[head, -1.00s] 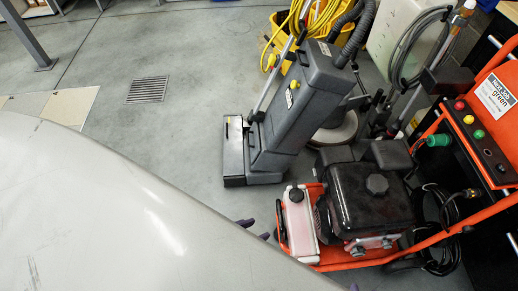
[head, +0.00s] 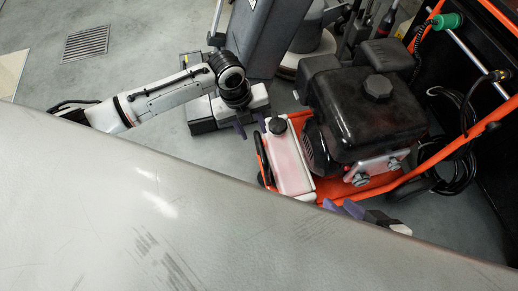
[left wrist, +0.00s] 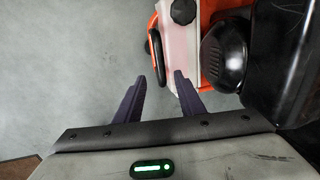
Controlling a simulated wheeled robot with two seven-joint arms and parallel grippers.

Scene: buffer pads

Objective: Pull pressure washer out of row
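The pressure washer (head: 372,110) is an orange-framed machine with a black engine and a white-and-pink tank (head: 287,160), at right centre in the head view. A black handle bar (head: 263,158) stands at the tank's left end. My left gripper (head: 251,124) is just above and left of this bar. In the left wrist view my left gripper (left wrist: 156,88) has its purple fingers apart with nothing between them. The black bar (left wrist: 157,57) lies just ahead of the gap. My right gripper (head: 342,207) is by the lower orange frame, partly hidden by a large grey surface.
A grey floor-cleaning machine (head: 263,38) stands close behind the washer. A black hose (head: 455,145) and dark shelving (head: 500,165) lie to its right. Open floor (head: 60,85) extends to the left, with a drain grate (head: 87,43).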

